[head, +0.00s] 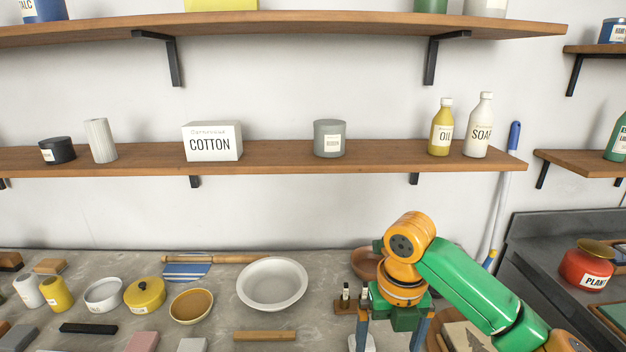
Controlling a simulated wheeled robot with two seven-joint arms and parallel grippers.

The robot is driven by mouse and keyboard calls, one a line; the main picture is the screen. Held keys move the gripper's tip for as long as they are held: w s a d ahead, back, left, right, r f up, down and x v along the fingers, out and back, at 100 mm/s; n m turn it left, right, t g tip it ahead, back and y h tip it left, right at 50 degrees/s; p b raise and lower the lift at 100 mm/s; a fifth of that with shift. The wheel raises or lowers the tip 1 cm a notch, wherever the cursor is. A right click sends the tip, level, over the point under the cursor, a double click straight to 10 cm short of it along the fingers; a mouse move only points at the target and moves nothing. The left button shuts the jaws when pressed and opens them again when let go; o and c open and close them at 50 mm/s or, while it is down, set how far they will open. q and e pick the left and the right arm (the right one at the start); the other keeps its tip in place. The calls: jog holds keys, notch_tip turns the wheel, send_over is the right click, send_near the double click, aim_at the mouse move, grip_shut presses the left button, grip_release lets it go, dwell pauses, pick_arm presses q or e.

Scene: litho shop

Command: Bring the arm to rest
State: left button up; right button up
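My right arm (470,285), green and orange, reaches in from the lower right over the grey counter (225,330). Its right gripper (391,338) points down above the counter, its two blue fingers spread apart. I see nothing held between them; the fingertips are near the bottom edge of the picture. My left gripper is not in view.
A white bowl (272,284) stands left of the gripper. A brown bowl (366,265) is partly hidden behind it. Several jars and blocks crowd the counter's left. A shelf (280,158) runs above. A red pot (585,268) stands right.

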jog(key=s+a+f+m+t+y, duration=0.1)
jog(key=s+a+f+m+y, duration=0.1)
jog(key=s+a+f+m, duration=0.45)
jog(key=s+a+f+m+t+y, duration=0.1)
jog(key=s+f+m+y, duration=0.15)
jog(key=f+m, duration=0.7)
jog(key=s+d+f+m+t+h, duration=0.1)
jog(key=s+d+f+m+h, duration=0.1)
jog(key=s+d+m, duration=0.55)
jog(key=s+d+f+m+h, duration=0.25)
jog(key=d+m, duration=0.25)
jog(key=m, duration=0.6)
notch_tip(320, 180, down, 22)
jog(key=s+b, duration=0.3)
jog(key=b, duration=0.3)
pick_arm(q)
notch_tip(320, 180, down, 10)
jog(key=b, duration=0.4)
pick_arm(e)
jog(key=s+d+f+g, duration=0.1)
jog(key=s+f+g, duration=0.1)
jog(key=s+f, duration=0.9)
notch_tip(320, 180, down, 2)
jog(key=shift+s+d+f, duration=0.15)
jog(key=shift+s+d, duration=0.1)
jog(key=shift+d, duration=0.05)
